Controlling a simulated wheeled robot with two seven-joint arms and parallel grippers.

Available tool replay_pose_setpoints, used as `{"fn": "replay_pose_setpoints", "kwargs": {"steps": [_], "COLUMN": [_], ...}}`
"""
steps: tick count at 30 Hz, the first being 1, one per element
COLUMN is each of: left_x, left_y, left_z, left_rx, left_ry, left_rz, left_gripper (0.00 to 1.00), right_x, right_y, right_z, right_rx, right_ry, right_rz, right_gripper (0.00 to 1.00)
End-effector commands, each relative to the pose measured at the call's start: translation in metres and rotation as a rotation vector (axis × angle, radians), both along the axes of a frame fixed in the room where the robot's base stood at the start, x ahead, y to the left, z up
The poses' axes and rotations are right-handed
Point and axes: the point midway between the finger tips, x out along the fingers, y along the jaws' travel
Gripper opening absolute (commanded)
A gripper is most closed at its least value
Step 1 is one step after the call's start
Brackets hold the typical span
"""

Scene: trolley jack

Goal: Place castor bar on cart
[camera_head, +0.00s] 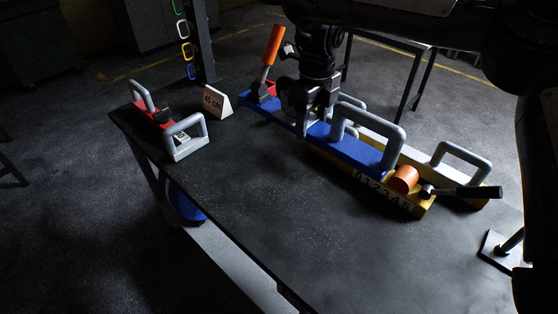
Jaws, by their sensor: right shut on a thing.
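A long blue bar (350,150) lies along the back of the dark table, with a large grey loop handle (401,140) near its right end. No label shows which piece is the castor bar. A shorter red piece (146,112) with grey loop handles stands at the table's left end. My right gripper (305,125) comes down from above over the blue bar. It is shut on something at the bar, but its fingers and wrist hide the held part. My left gripper is not in view. No cart can be made out for certain.
Beside the blue bar are yellow rails, one numbered (398,198), an orange cylinder (404,179) and a black-handled lever (463,191). An orange-gripped lever (273,45) stands upright at the bar's left end. A "45 cm" sign (216,102) stands nearby. The front table surface (270,210) is clear.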

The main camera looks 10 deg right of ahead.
Motion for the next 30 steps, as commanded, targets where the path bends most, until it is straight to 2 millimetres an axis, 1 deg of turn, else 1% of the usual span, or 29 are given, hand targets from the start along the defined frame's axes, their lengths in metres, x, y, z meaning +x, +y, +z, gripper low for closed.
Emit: {"fn": "replay_pose_setpoints", "kwargs": {"steps": [1, 5, 8, 11, 18, 25, 30], "left_x": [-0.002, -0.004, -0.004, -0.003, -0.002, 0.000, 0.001], "left_y": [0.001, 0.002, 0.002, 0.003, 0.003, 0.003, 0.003], "left_z": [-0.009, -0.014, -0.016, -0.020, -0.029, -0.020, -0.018], "left_rx": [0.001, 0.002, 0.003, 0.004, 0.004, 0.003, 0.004], "left_ry": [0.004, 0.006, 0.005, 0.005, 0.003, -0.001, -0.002], "left_rz": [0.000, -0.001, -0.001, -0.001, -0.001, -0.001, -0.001], "left_gripper": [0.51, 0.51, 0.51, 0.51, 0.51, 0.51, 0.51], "right_x": [0.001, 0.001, 0.000, 0.000, 0.000, 0.000, 0.001], "right_y": [0.001, 0.001, 0.001, 0.000, 0.000, 0.000, 0.000], "right_z": [-0.006, -0.013, -0.026, -0.047, -0.102, -0.144, -0.163], "right_rx": [0.002, 0.003, 0.005, 0.005, 0.005, 0.002, 0.001], "right_ry": [-0.006, -0.005, -0.002, 0.000, 0.001, -0.001, -0.004], "right_rz": [0.000, 0.000, 0.000, 0.000, -0.002, -0.002, -0.001], "right_gripper": [0.00, 0.00, 0.00, 0.00, 0.00, 0.00, 0.00]}}
